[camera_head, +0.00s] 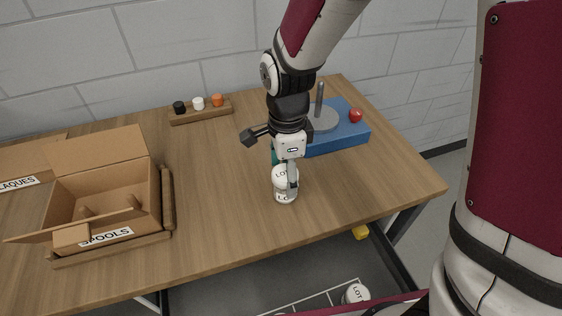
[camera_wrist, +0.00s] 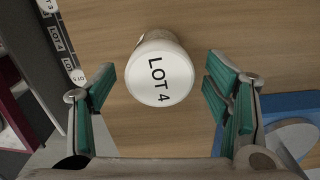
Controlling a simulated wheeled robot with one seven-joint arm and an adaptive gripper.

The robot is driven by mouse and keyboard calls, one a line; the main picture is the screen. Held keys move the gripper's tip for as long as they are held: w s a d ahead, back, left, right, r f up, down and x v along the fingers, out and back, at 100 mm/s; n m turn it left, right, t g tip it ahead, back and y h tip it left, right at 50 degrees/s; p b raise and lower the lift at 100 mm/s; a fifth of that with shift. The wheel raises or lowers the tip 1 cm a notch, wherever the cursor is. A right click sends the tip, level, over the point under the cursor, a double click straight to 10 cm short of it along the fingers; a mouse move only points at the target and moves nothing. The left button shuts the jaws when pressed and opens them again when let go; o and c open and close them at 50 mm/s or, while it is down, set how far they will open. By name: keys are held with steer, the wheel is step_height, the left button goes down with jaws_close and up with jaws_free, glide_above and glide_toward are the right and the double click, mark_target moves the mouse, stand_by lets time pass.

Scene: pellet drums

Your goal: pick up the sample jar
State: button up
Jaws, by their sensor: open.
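The sample jar (camera_wrist: 160,80) is white-lidded and marked "LOT 4" in the wrist view. It stands upright on the wooden table, and the jar also shows in the head view (camera_head: 281,193), partly covered by my gripper. My gripper (camera_wrist: 158,90) is open, with a green-padded finger on each side of the jar in the picture. The fingers look apart from the jar, with table showing between. In the head view my gripper (camera_head: 283,170) points down over the jar near the table's front edge.
An open cardboard box marked "SPOOLS" (camera_head: 106,237) stands at left. A blue base (camera_head: 343,136) with a grey disc, post and red knob (camera_head: 355,115) is behind right. A rack (camera_head: 201,113) holds three caps. Below the front edge is a compartmented tray with another lot jar (camera_head: 355,293).

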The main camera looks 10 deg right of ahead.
step_height(320, 180, down, 4)
steer(key=shift+f, duration=0.2)
steer(key=c, duration=1.3)
steer(key=shift+r, duration=0.1)
